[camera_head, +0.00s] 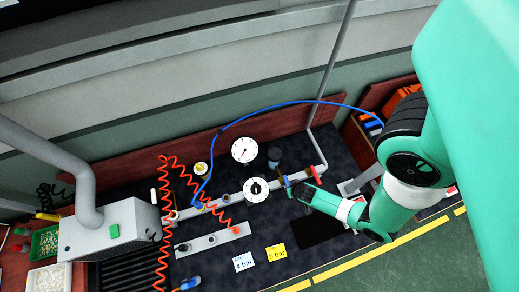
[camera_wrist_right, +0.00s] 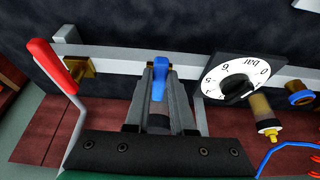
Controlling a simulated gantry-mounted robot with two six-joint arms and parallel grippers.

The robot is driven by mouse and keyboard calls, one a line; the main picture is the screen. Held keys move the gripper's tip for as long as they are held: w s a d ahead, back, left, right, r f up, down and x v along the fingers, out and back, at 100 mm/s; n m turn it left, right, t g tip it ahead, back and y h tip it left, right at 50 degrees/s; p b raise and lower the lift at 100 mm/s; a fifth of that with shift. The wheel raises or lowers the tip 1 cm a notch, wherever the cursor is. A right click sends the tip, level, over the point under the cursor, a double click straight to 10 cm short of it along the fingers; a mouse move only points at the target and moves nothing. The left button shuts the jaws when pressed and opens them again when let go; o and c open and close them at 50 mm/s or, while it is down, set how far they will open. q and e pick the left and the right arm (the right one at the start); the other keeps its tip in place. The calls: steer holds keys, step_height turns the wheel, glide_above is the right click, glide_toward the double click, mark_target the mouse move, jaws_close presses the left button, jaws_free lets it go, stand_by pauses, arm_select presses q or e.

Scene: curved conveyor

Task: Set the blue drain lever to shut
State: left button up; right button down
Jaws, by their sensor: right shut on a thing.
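The blue drain lever (camera_wrist_right: 159,78) stands up between the fingers of my right gripper (camera_wrist_right: 160,92) in the right wrist view. My right gripper is shut on it. In the head view the blue lever (camera_head: 287,181) is a small strip at the right part of the grey pipe, and my right gripper (camera_head: 298,190) reaches it from the right. The lower part of the lever and its valve are hidden behind the fingers. My left gripper is in neither view.
A red lever (camera_wrist_right: 52,66) on a brass valve stands left of my fingers in the wrist view. A dial marked bar (camera_wrist_right: 239,80) sits close on the right. In the head view a blue hose (camera_head: 270,107) arches behind, and yellow and white cards (camera_head: 276,252) lie in front.

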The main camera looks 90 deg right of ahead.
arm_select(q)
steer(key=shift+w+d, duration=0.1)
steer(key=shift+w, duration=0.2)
arm_select(e)
steer(key=c, duration=0.8)
jaws_free()
steer(key=shift+o, duration=0.2)
arm_select(q)
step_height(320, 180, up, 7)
steer(key=p, duration=0.7)
arm_select(e)
steer(key=v, duration=1.1)
steer(key=shift+r, duration=0.4)
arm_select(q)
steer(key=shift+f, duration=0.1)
arm_select(e)
steer(key=shift+a+f, duration=0.1)
